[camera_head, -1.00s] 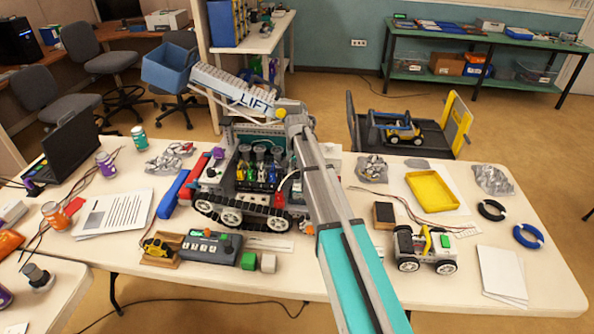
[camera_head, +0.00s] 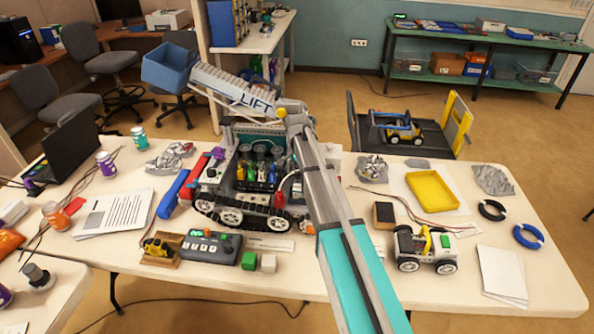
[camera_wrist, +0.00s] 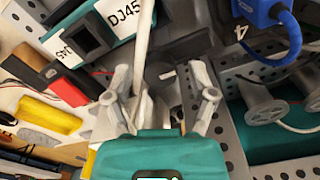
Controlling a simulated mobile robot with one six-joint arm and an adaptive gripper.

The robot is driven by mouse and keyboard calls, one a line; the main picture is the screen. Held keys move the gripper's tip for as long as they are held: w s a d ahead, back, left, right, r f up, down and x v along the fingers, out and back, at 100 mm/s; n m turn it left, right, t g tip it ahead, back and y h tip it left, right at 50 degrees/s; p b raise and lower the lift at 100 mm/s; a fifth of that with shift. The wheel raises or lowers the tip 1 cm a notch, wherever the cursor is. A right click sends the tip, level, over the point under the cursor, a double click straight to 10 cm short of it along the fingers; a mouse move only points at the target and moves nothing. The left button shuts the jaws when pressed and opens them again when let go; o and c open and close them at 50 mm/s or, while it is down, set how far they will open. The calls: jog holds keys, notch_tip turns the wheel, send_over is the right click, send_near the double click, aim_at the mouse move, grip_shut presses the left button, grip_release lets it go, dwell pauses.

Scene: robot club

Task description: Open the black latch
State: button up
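My gripper (camera_wrist: 160,92) is open in the wrist view, its two grey fingers apart. A dark rounded part and a small light metal tab lie between and just beyond the fingers; I cannot tell whether they belong to the black latch or touch the fingers. A teal piece with a black square block (camera_wrist: 86,40) and a "DJ45" label is up and left of the fingers. In the head view the big tracked robot (camera_head: 245,205) stands on the table, its front bay open to view. My arm covers its right side and hides my fingers. I cannot make out the latch there.
On the table are a control box (camera_head: 211,247), a small wheeled robot (camera_head: 410,245) and a yellow tray (camera_head: 432,190). A raised "LIFT" ramp (camera_head: 230,88) stands behind my wrist.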

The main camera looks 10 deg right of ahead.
aim_at(297, 170)
jog(key=shift+n, duration=0.3)
dwell(0.4)
jog(key=n, duration=0.3)
jog(key=shift+n, duration=0.3)
jog(key=n, duration=0.4)
jog(key=shift+n, duration=0.3)
jog(key=n, duration=0.9)
jog(key=shift+r, duration=0.3)
notch_tip(297, 170, up, 14)
jog(key=f+p, duration=0.1)
jog(key=p, duration=1.3)
jog(key=s+f+m+b, duration=0.3)
jog(key=s, duration=0.7)
jog(key=s+f+m+b, duration=0.3)
jog(key=s, duration=0.7)
jog(key=s+f+m+b, duration=0.3)
jog(key=s+b, duration=0.1)
jog(key=s, duration=0.6)
jog(key=shift+f+m, duration=0.3)
jog(key=shift+f, duration=0.05)
